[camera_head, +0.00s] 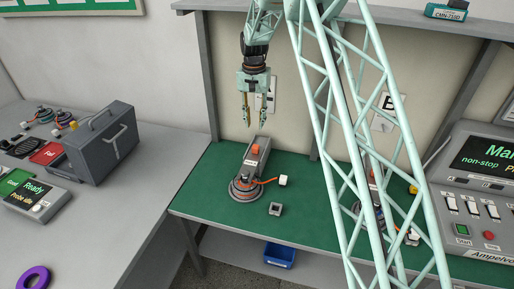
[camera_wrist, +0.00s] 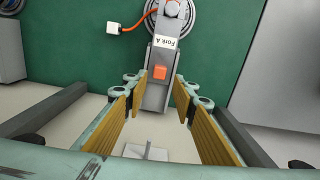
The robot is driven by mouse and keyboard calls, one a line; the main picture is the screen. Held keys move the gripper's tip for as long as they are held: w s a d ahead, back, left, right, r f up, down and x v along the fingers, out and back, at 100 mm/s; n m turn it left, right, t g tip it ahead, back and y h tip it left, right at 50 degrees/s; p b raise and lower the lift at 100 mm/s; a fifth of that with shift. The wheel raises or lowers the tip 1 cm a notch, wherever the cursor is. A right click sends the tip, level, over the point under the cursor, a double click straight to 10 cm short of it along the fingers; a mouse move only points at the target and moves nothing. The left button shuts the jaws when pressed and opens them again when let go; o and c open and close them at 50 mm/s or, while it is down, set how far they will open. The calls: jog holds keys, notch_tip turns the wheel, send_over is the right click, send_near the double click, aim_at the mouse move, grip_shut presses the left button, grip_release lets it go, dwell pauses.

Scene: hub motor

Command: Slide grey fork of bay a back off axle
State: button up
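The grey fork of bay A (camera_head: 261,160) lies on the green bench mat, with an orange block (camera_head: 256,149) on top. In the wrist view the fork (camera_wrist: 158,95) bears a "Fork A" label, and its far end reaches the round hub motor (camera_wrist: 187,28). The hub motor (camera_head: 242,191) sits at the fork's front end in the head view. The axle cannot be made out clearly. My gripper (camera_head: 254,122) points down, open and empty, above the fork's rear part. In the wrist view its fingers (camera_wrist: 157,92) appear on either side of the fork, apart from it.
An orange cable runs from the motor to a white connector (camera_head: 283,181). A small grey square part (camera_head: 275,209) lies on the mat. A back panel stands behind the fork. A grey case (camera_head: 102,143) stands on the left bench; my lattice arm blocks part of bay B.

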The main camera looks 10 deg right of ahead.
aim_at(256, 146)
jog(key=shift+w+d+f+m, duration=0.15)
jog(key=shift+w+d+f, duration=0.1)
jog(key=shift+w+f, duration=0.35)
jog(key=shift+w+d+f+m, duration=0.2)
jog(key=shift+w+f, duration=0.15)
jog(key=shift+f, duration=0.35)
jog(key=shift+f, duration=0.1)
jog(key=shift+f+p, duration=0.55)
jog(key=shift+f, duration=6.2)
